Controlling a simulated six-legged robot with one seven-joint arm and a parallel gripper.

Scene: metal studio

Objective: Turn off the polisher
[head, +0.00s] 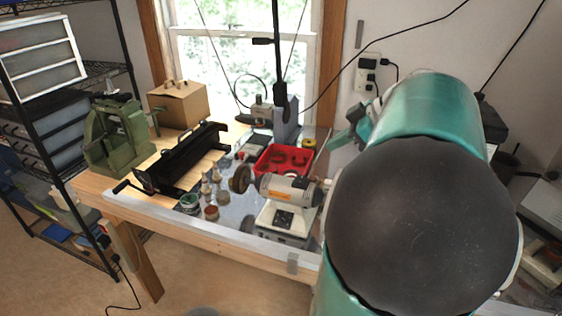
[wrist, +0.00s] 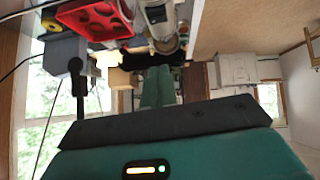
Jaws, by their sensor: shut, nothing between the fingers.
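The polisher (head: 290,190) stands on the bench in the head view. It has a silver motor body with an orange label, a brown wheel on its left and a pale base with a dark switch panel (head: 283,219). Its right end is close to my large teal arm in the picture. Part of the polisher (wrist: 160,18) shows at the top of the wrist view. My gripper (head: 340,137) shows only partly beyond my arm, to the upper right of the polisher. It is shut and empty, apart from the switch panel. The rest of it is hidden.
A red tray (head: 284,160) lies behind the polisher. A black machine (head: 182,158), a green press (head: 118,138) and a cardboard box (head: 178,103) fill the bench's left. The window is behind.

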